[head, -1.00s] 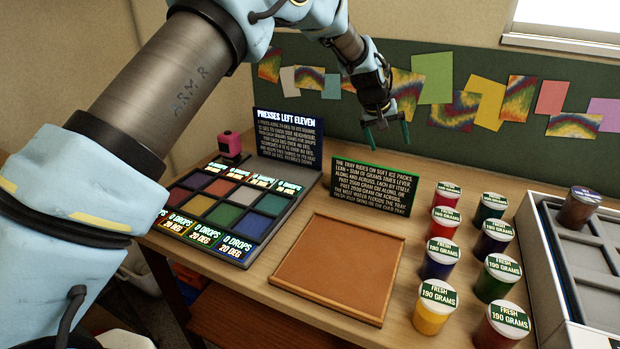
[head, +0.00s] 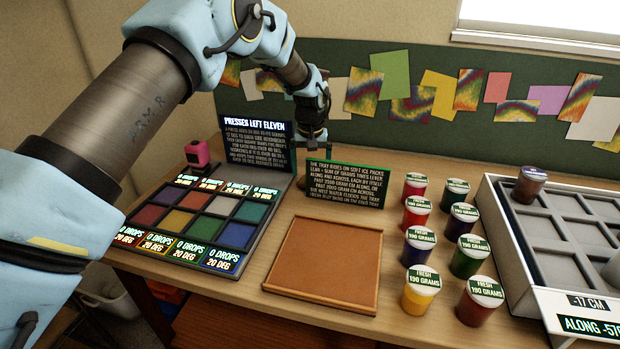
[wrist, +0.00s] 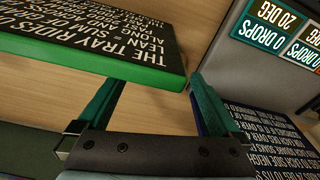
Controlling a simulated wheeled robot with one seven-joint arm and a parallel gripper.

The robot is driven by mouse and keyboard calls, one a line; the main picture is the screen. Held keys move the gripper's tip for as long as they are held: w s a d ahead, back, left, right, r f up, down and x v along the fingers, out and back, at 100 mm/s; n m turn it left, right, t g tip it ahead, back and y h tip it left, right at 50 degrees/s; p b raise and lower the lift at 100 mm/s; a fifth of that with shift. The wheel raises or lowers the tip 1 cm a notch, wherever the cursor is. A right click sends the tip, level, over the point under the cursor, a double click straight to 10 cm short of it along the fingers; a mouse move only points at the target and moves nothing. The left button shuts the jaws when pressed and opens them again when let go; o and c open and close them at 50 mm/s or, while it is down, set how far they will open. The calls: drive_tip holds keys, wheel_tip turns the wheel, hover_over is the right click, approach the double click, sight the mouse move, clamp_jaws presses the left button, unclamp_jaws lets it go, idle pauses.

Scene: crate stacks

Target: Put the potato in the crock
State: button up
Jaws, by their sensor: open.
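I see no potato and no crock in either view. My gripper (head: 309,150) hangs over the back of the table, near the gap between the dark "Presses left eleven" sign (head: 256,146) and the green-edged sign (head: 347,184). The green-edged sign (wrist: 95,45) is beside one finger and the dark sign (wrist: 270,140) is near the other. I cannot tell whether either finger touches a sign.
A colour panel (head: 240,283) stands left, with a pink block (head: 199,153) behind it. A shallow brown tray (head: 325,265) lies mid-table. Several lidded jars (head: 421,288) stand right of it. A white-framed compartment tray (head: 507,245) at far right holds a brown jar (head: 529,185).

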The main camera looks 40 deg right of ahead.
drive_tip(key=shift+w+d+f+p, duration=0.1)
drive_tip(key=shift+f+p, duration=0.35)
drive_tip(key=shift+f, duration=1.25)
drive_tip(key=shift+r, duration=0.1)
drive_tip(key=c, duration=1.4)
